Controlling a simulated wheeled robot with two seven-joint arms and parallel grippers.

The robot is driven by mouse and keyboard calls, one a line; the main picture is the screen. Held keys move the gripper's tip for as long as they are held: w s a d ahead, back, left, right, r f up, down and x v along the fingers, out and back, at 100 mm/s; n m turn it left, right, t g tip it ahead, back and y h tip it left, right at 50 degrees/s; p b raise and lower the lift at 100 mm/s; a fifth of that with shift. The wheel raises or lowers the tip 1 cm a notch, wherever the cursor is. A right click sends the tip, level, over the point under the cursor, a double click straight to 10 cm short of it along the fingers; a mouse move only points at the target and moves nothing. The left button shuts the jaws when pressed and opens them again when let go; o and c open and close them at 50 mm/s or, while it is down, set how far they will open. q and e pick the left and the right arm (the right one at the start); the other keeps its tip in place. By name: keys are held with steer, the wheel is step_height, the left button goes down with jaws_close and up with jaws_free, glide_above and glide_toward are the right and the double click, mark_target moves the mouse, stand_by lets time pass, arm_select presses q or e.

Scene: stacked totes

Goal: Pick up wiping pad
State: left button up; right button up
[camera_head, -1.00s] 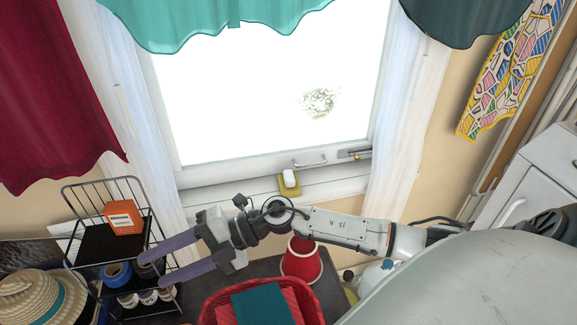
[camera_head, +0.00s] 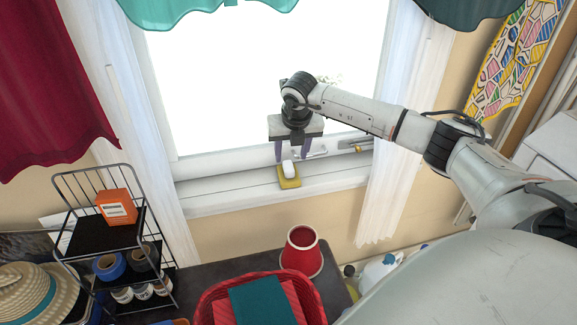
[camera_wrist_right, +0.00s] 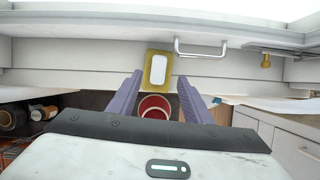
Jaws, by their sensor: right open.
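The wiping pad (camera_head: 289,181) is a yellow pad with a white block-shaped top, lying on the white window sill. It also shows in the right wrist view (camera_wrist_right: 149,70), just beyond the fingertips and between their lines. In the right wrist view the fingers (camera_wrist_right: 158,78) stand apart on either side of the pad. I see no contact. My left gripper is not in view.
A window handle (camera_wrist_right: 200,48) and a brass-tipped latch (camera_wrist_right: 265,60) sit right of the pad. Below the sill are a red pot (camera_head: 302,252), a red basket (camera_head: 213,296) with cloths, and a black wire rack (camera_head: 110,235) with an orange box. White curtains flank the window.

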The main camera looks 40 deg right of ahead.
mark_target(289, 165)
steer(key=x, duration=0.5)
steer(key=shift+w+f, duration=0.25)
steer(key=shift+f, duration=0.1)
steer(key=shift+c, duration=0.4)
steer(key=c, duration=1.1)
